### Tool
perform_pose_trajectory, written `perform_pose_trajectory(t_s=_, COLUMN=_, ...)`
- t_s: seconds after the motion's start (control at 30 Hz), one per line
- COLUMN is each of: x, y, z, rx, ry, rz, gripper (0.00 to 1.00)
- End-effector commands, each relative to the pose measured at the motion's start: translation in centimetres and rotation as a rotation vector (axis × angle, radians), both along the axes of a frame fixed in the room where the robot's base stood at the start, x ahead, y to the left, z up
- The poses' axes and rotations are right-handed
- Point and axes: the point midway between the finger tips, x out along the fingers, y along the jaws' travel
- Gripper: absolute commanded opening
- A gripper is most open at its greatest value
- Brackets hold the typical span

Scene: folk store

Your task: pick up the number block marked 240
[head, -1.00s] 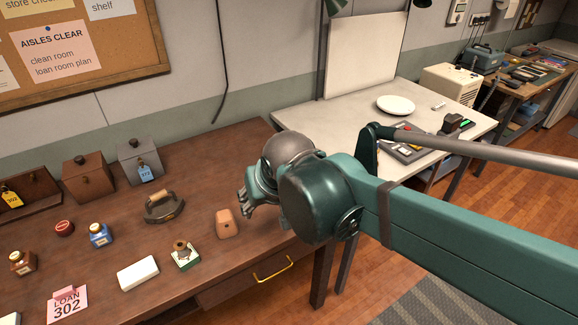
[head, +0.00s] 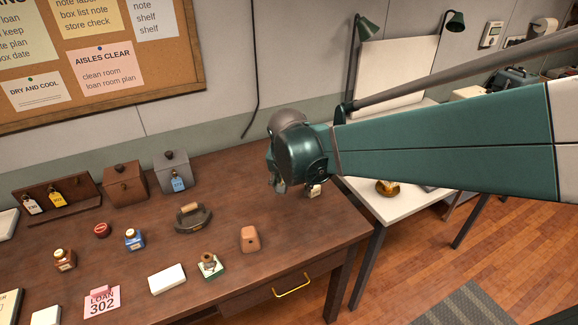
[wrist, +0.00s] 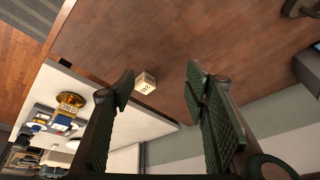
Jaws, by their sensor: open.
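A small cream block (head: 314,191) with dark marks stands on the brown desk (head: 225,235), near its right end and partly hidden by my arm. It also shows in the wrist view (wrist: 146,83), where its marks are too small to read surely. My gripper (head: 278,186) is above the desk, to the left of the block in the head view. In the wrist view my gripper (wrist: 161,78) is open and empty, and the block appears between its fingers, closer to the left one and apart from both.
A clay-coloured block (head: 250,238), a dark iron-like tool with a handle (head: 193,217) and a white block (head: 167,278) lie on the desk. A white table (head: 420,203) adjoins at right, with a brass object (head: 387,187). Desk around the cream block looks clear.

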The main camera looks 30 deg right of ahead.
Motion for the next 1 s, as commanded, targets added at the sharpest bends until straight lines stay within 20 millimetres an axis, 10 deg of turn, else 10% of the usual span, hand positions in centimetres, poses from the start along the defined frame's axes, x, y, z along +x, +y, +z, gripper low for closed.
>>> perform_pose_trajectory(t_s=1.0, x=9.0, y=-8.8, z=-4.4, rx=-0.011, ry=0.059, rz=-0.578, gripper=0.46)
